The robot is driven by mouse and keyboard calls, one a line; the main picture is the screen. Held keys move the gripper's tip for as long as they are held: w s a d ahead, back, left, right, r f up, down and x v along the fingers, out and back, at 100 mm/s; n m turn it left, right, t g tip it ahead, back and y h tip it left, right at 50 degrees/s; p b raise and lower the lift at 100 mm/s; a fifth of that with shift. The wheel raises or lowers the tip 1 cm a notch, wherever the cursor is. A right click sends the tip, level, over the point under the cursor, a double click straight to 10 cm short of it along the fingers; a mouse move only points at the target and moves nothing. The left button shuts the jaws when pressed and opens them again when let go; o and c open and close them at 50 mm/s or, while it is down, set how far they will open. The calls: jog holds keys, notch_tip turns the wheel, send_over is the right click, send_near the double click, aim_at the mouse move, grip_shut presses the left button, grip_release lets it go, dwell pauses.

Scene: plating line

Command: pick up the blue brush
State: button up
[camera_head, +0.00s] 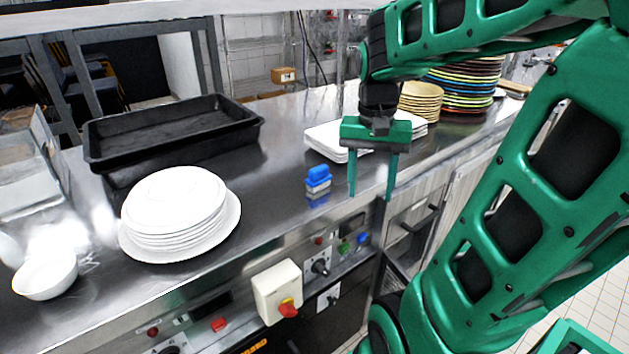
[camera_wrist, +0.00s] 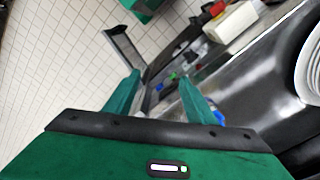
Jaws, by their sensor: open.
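The blue brush (camera_head: 318,178) stands on the steel counter (camera_head: 275,215) near its front edge, with a blue top and pale bristles below. My gripper (camera_head: 371,194) is open and empty. It points down with its fingers to the right of the brush, apart from it, near the counter's front edge. In the wrist view my gripper (camera_wrist: 160,90) has its two green fingers spread. A bit of blue (camera_wrist: 219,117) shows beside the right finger there, probably the brush, mostly hidden by the finger.
A stack of white plates (camera_head: 178,210) and a black tray (camera_head: 170,130) stand left of the brush. White square plates (camera_head: 325,140) lie behind the gripper, with coloured plates (camera_head: 465,85) farther back. A control box (camera_head: 278,290) juts from the counter front. Counter around the brush is clear.

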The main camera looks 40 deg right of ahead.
aim_at(319, 167)
jog(key=w+r+m, duration=0.1)
jog(key=w+m, duration=0.1)
jog(key=w, duration=0.4)
jog(key=w+r+m, duration=0.1)
jog(key=w+m, duration=0.1)
jog(key=w, duration=0.4)
jog(key=w+d+r+m, duration=0.1)
jog(key=w+m, duration=0.1)
jog(key=w, duration=0.4)
jog(key=shift+w+r+m+y, duration=0.15)
jog(key=shift+m+y, duration=0.15)
jog(key=shift+w, duration=0.25)
jog(key=shift+w+a+f, duration=0.1)
jog(key=shift+w+f, duration=0.05)
jog(key=shift+f, duration=2.55)
jog(key=shift+w+a+f, duration=0.1)
jog(key=shift+f, duration=2.55)
jog(key=c, duration=1.2)
